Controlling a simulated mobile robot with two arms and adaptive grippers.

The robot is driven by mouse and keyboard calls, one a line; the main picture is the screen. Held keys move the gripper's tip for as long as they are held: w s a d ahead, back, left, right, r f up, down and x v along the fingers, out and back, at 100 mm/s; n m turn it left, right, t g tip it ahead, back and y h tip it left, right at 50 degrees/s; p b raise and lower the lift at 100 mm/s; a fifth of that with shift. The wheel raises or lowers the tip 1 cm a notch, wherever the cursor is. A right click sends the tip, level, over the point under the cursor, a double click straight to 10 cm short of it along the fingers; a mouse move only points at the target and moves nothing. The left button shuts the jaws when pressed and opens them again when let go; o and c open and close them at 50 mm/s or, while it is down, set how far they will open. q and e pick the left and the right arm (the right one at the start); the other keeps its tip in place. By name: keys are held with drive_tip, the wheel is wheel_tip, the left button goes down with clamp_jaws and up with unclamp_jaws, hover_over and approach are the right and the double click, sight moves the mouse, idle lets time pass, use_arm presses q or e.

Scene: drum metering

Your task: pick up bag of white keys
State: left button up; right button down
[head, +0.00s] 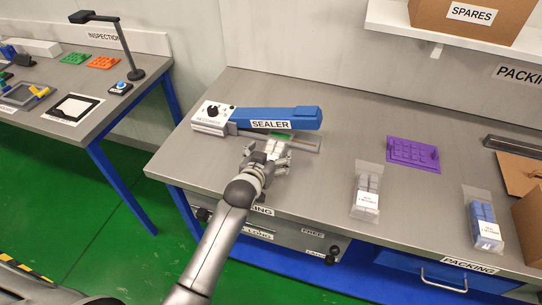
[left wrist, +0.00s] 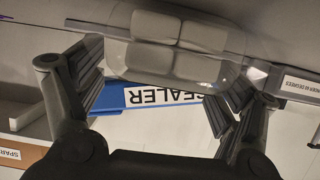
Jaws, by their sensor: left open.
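A clear bag of white keys (head: 273,149) lies at the front of the blue sealer (head: 278,118). In the left wrist view the bag's white keys (left wrist: 180,45) show large, in rows under clear film. My left gripper (head: 266,160) is at this bag, its fingers spread on either side of it. In the left wrist view the open gripper (left wrist: 165,82) has a finger to each side of the bag's lower part; whether they touch it I cannot tell. Another clear bag with pale keys and a label (head: 367,191) lies further right. My right gripper is not in view.
A purple key tray (head: 412,153) and a bag of blue keys (head: 484,222) lie to the right on the bench. A brown carton (head: 528,225) stands at the right edge. A shelf with a SPARES box (head: 470,15) hangs above. The bench between sealer and pale-key bag is clear.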

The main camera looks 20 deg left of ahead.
use_arm(q)
drive_tip(key=c, duration=1.2)
drive_tip(key=shift+r, duration=0.1)
drive_tip(key=shift+c, duration=0.2)
